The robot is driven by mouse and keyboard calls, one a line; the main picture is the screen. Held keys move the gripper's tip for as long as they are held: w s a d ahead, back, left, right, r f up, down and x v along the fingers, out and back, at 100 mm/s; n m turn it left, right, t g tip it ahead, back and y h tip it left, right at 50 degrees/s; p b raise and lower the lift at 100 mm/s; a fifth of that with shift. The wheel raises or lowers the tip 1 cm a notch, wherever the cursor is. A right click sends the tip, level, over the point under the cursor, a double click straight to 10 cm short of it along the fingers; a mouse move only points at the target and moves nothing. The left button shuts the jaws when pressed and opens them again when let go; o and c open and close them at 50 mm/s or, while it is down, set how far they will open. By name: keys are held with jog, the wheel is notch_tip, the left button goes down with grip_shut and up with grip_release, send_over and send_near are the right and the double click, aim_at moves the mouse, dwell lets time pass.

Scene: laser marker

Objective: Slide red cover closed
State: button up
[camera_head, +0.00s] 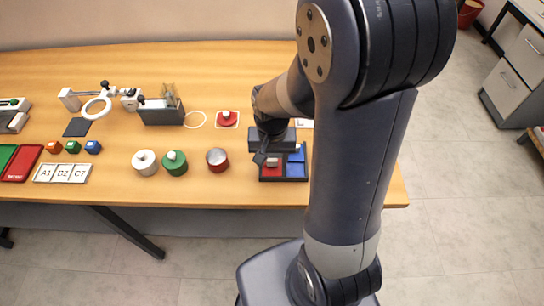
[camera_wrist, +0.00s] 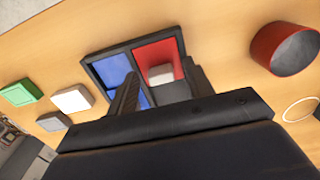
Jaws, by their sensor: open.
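A dark two-bay tray (camera_head: 283,180) stands near the table's front edge, partly under my arm. Its left bay holds the red cover (camera_head: 271,173) with a pale grip block (camera_head: 272,162) on it; its right bay shows a blue cover (camera_head: 296,170). In the wrist view, turned about, the red cover (camera_wrist: 154,52) lies at the far end of its bay, with a bare grey strip on the near side. My gripper (camera_wrist: 160,70) is open above the tray, its fingers on either side of the block (camera_wrist: 160,74). I cannot tell whether they touch it.
A red-sided can (camera_head: 217,160) stands left of the tray, with green (camera_head: 174,163) and white (camera_head: 145,162) round containers further left. A red knob on a white plate (camera_head: 227,118) lies behind. Coloured blocks (camera_wrist: 20,92) lie beyond the tray in the wrist view.

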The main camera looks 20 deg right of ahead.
aim_at(272, 161)
notch_tip(272, 161, up, 11)
dwell(0.6)
jog(key=shift+f, duration=0.15)
notch_tip(272, 161, down, 10)
jog(key=shift+f, duration=0.25)
jog(key=shift+w+d+f, duration=0.1)
jog(key=shift+w+d, duration=0.1)
jog(key=shift+w, duration=0.3)
jog(key=shift+w+d, duration=0.15)
jog(key=shift+w, duration=0.3)
jog(key=shift+w+d, duration=0.2)
jog(key=shift+w, duration=0.5)
